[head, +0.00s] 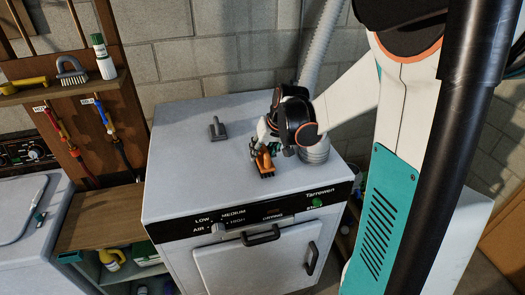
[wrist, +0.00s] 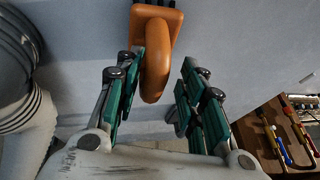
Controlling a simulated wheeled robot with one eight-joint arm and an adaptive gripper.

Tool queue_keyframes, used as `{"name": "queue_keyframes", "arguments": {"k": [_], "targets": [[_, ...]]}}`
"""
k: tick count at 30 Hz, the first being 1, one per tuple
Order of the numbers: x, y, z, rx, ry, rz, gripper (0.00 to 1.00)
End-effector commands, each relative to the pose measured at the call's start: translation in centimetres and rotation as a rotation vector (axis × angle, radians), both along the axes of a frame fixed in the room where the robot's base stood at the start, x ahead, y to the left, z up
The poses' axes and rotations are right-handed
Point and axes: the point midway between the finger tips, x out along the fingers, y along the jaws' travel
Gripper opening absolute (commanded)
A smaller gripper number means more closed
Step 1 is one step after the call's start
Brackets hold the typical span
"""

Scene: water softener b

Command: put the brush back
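An orange brush-like object with a looped handle (head: 264,161) stands on the white dryer top near its front edge. Its dark underside rests on the surface. My gripper (head: 262,146) is directly over it. In the wrist view my gripper (wrist: 162,80) is open, and the orange handle (wrist: 154,75) reaches between its green fingers. The handle is close to the left fingers, with a clear gap to the right ones. Whether it touches the left fingers I cannot tell. A grey brush with pale bristles (head: 71,72) lies on the wooden shelf at the left.
A small grey object with an upright handle (head: 217,130) stands on the dryer top (head: 185,180). A ribbed hose (head: 316,150) rises behind my gripper. The wooden shelf (head: 60,93) also holds a white bottle (head: 103,58) and a yellow tool (head: 22,86). The dryer's left side is clear.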

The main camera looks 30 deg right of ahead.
Motion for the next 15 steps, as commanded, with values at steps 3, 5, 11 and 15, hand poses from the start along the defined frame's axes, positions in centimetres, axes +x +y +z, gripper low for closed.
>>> {"name": "queue_keyframes", "arguments": {"k": [3,5,11,15], "targets": [[0.0,0.0,0.0,0.0,0.0,0.0,0.37],[0.0,0.0,0.2,0.0,0.0,0.0,0.37],[-0.9,-0.1,2.5,0.0,0.0,-0.001,0.37],[-1.9,-0.3,5.0,0.0,0.0,-0.001,0.37]]}}
